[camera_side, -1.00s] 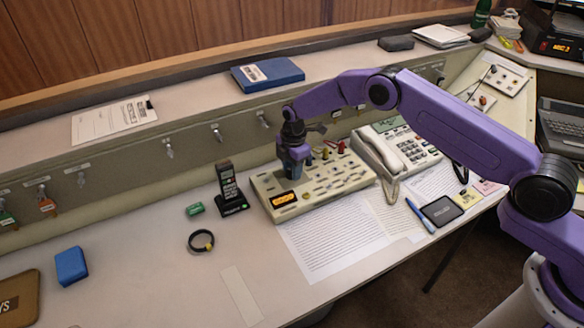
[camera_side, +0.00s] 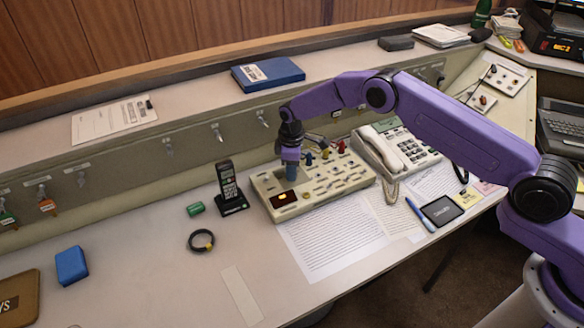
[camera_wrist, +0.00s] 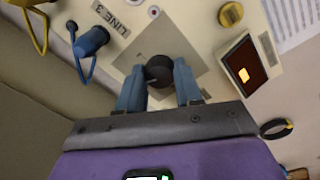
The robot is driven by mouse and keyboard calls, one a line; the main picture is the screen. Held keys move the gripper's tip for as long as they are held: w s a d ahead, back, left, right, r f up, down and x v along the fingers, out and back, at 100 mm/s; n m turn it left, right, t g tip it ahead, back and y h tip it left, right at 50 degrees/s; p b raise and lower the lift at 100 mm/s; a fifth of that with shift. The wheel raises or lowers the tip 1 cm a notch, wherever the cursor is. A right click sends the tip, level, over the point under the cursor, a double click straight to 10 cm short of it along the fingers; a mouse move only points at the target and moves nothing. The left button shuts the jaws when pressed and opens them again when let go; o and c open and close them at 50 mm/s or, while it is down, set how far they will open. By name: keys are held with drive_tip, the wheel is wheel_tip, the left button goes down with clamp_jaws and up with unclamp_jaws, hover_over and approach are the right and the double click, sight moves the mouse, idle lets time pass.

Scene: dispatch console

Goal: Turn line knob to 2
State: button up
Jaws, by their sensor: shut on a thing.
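My gripper (camera_wrist: 160,88) points down at the left part of the beige console (camera_side: 345,186). In the wrist view its two blue fingers are closed on the sides of a round black knob (camera_wrist: 159,70), which has a pale pointer line. The knob sits on a grey square plate (camera_wrist: 180,40) beside a "LINE" label (camera_wrist: 110,17). Any position numbers around the knob cannot be read. In the side view the gripper (camera_side: 291,178) hides the knob. A small display (camera_side: 284,199) on the console is dark with a small orange mark; it also shows in the wrist view (camera_wrist: 243,73).
A blue plug with a cord (camera_wrist: 90,42) and a yellow one (camera_wrist: 38,15) stand close by the knob. A black handset in its stand (camera_side: 230,188) is just left of the console. A white telephone (camera_side: 400,150) is to the right. Papers (camera_side: 330,240) lie in front.

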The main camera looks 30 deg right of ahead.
drive_tip(key=shift+a+m, duration=0.1)
drive_tip(key=shift+m, duration=0.3)
drive_tip(key=o, duration=1)
drive_tip(key=shift+o, duration=0.2)
wheel_tip(320, 180, up, 17)
drive_tip(key=shift+s+a+r, duration=0.2)
drive_tip(key=shift+s+a, duration=0.05)
drive_tip(key=shift+s, duration=0.15)
